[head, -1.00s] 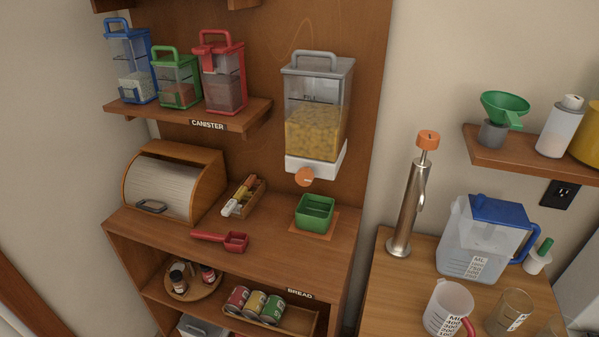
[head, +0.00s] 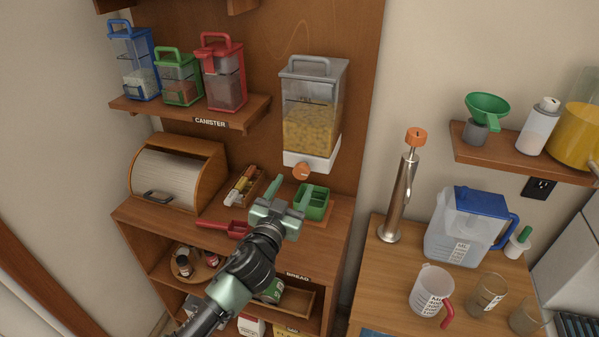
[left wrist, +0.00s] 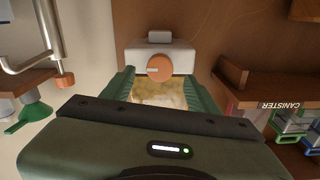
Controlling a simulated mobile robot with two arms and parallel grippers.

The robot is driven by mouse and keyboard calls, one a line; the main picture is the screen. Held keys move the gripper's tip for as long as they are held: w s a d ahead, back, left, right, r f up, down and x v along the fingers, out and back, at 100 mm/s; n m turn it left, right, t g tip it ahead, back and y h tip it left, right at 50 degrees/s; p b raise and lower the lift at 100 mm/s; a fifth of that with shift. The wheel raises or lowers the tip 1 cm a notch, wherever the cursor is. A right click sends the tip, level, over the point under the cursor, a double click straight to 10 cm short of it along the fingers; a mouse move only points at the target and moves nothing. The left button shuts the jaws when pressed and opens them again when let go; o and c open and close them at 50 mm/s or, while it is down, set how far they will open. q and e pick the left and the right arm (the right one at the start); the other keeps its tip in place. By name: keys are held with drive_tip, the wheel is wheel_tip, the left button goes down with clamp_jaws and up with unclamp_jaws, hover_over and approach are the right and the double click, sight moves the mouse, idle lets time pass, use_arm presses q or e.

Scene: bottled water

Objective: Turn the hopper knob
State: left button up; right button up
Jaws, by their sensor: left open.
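The hopper (head: 312,125) hangs on the wooden back panel, a clear bin of yellow grains with a grey lid and white base. Its round orange knob (head: 301,172) is on the front of the base. In the left wrist view the knob (left wrist: 159,68) appears between the two green fingers, with the picture upside down. My left gripper (head: 289,190) is open and empty, below and in front of the knob, apart from it as far as I can tell. My right gripper is not in view.
A green square cup (head: 314,203) stands below the hopper, close to my left gripper and partly hidden by it. A red scoop (head: 222,226) lies on the shelf.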

sight(300, 174)
use_arm(q)
drive_tip(key=x, duration=0.6)
drive_tip(key=shift+w+p, duration=0.1)
drive_tip(key=shift+p, duration=0.2)
clamp_jaws()
